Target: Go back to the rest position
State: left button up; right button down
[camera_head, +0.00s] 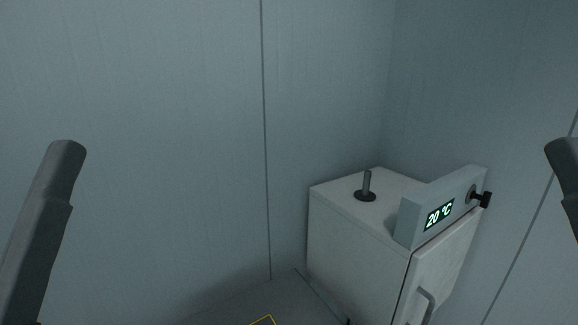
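My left arm shows as a dark grey link at the left edge of the head view. My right arm shows only as a small dark piece at the right edge. Neither gripper is in the picture, so their fingers and anything in them are hidden. Both visible arm parts stand apart from the white cabinet (350,243).
The cabinet stands in the corner at right. It has a display panel (439,217) reading 20 °C, a black knob (480,197), a door handle (428,305) and a short post (366,186) on top. Grey walls (150,100) enclose the corner. A yellow outline (263,320) marks the surface below.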

pick_arm(q)
notch_tip(320, 180, up, 36)
jog(key=p, duration=3.3)
pick_arm(e)
notch_tip(320, 180, up, 36)
pick_arm(q)
notch_tip(320, 180, down, 42)
jog(key=b, duration=4.2)
jog(key=shift+r, duration=0.15)
pick_arm(e)
notch_tip(320, 180, down, 42)
jog(key=shift+y, duration=0.3)
